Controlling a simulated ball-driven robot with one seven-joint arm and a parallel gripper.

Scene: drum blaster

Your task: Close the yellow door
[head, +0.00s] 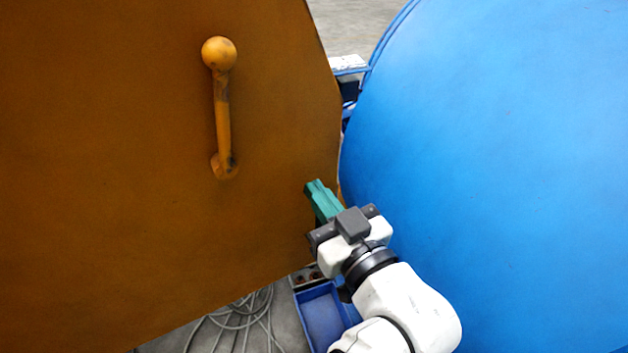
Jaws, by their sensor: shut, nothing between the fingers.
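The yellow door (130,190) is a large orange-yellow panel that fills the left half of the head view. Its handle (222,110), a bar with a ball at the top, stands out from its face. My gripper (315,187) has green fingers and is shut and empty. Its tips overlap the door's lower right part in the picture, near its right edge. I cannot tell whether they touch the door. The gripper is below and to the right of the handle, apart from it.
A large rounded blue drum body (500,150) fills the right side, close beside my arm. A blue tray (322,318) and grey cables (240,325) lie below the door. Bare grey floor (355,25) shows at the top between door and drum.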

